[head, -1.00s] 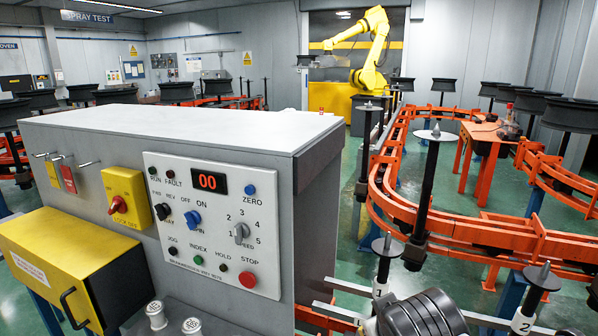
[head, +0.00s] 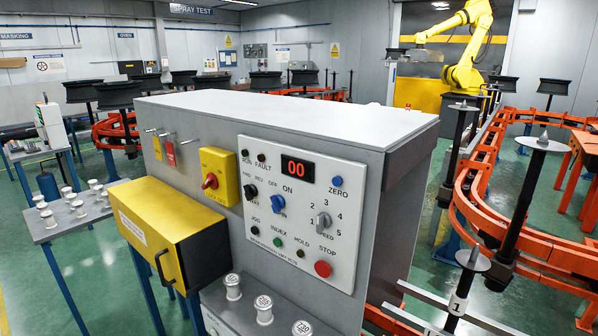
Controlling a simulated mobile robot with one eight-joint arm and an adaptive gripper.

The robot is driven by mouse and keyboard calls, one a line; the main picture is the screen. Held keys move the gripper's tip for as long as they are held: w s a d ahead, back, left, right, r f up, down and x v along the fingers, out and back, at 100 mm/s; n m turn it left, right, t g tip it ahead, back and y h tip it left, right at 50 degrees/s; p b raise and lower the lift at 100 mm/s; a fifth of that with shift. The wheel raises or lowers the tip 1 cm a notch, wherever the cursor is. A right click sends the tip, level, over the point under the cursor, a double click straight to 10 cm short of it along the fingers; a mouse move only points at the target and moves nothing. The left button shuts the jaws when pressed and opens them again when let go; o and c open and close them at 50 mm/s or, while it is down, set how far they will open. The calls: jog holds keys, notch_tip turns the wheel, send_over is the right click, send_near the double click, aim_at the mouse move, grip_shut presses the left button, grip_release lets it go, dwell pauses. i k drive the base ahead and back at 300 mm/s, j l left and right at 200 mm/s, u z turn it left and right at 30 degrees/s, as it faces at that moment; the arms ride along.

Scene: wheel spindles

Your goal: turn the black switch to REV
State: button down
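The black switch (head: 250,191) is a small knob on the white control panel (head: 262,250), on the side of a grey cabinet. It sits at the panel's upper left, under the FWD and REV lettering, left of a blue switch (head: 278,203). Its pointer direction is too small to tell. My gripper is not in view, and nothing covers the panel.
A grey selector (head: 322,221), a red stop button (head: 322,268) and a display (head: 298,169) reading 00 share the panel. A red-and-yellow lock-off switch (head: 219,176) and a yellow box (head: 170,232) stand to its left. An orange rail with spindles (head: 520,190) runs at right.

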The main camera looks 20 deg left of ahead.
aim_at(250, 192)
jog(key=u, duration=1.2)
